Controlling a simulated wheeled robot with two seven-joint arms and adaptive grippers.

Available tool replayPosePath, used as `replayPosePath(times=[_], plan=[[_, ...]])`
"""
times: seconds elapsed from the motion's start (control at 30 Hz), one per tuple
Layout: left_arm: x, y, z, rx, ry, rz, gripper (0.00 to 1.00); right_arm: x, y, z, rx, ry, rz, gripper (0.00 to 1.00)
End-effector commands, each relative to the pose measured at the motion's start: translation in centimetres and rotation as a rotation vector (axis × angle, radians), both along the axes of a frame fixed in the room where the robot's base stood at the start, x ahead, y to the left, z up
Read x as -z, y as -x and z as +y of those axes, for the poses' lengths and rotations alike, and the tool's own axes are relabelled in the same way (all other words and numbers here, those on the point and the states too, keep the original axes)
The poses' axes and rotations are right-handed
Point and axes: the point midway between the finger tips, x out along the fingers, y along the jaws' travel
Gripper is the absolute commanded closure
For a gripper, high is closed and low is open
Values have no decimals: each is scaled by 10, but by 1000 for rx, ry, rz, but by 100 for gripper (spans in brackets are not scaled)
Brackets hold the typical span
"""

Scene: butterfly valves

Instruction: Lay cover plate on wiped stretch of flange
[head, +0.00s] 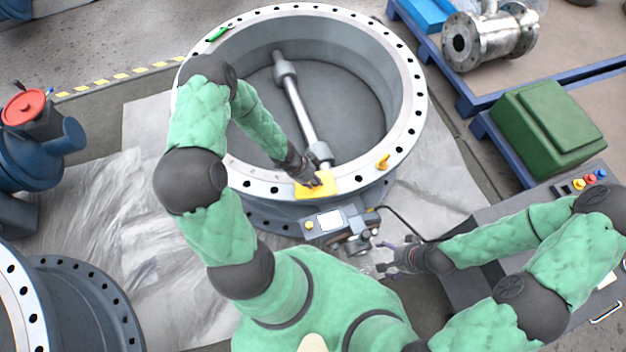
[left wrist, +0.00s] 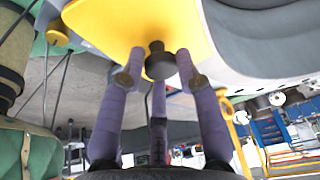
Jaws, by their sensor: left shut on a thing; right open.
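The valve flange (head: 414,85) is a large pale grey ring with bolt holes around it. The yellow cover plate (head: 327,187) is at its near side, over the ring. My left gripper (head: 313,182) is above the plate. In the left wrist view the purple fingers (left wrist: 158,65) are shut on the plate's dark knob (left wrist: 160,58), under the yellow plate (left wrist: 130,22). I cannot tell whether the plate touches the ring. The flange surface beneath it is hidden. My right gripper (head: 392,259) is open and empty, right of the valve's actuator.
A small yellow piece (head: 383,162) stands on the ring right of the plate. A green item (head: 217,33) lies at its far left. The actuator box (head: 330,222) sits below the near rim. A green case (head: 545,125) and a control box with coloured buttons (head: 590,178) are at right.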

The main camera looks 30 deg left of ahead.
Motion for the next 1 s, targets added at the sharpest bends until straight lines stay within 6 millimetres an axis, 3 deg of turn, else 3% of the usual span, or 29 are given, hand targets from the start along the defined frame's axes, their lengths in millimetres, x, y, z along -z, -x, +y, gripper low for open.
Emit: replayPosePath(times=[0.13,0.17,0.23,0.67,1.0], plan=[[3,0,0,0,0,0,100,3,0,0,0,0,0,8],[3,0,0,0,0,0,64,3,0,0,0,0,0,8],[3,0,0,0,0,0,44,2,0,0,0,0,0,8],[-2,0,0,0,0,0,43,-1,0,0,0,0,0,8],[-52,12,15,-2,0,1,43,-36,0,0,0,0,0,8]])
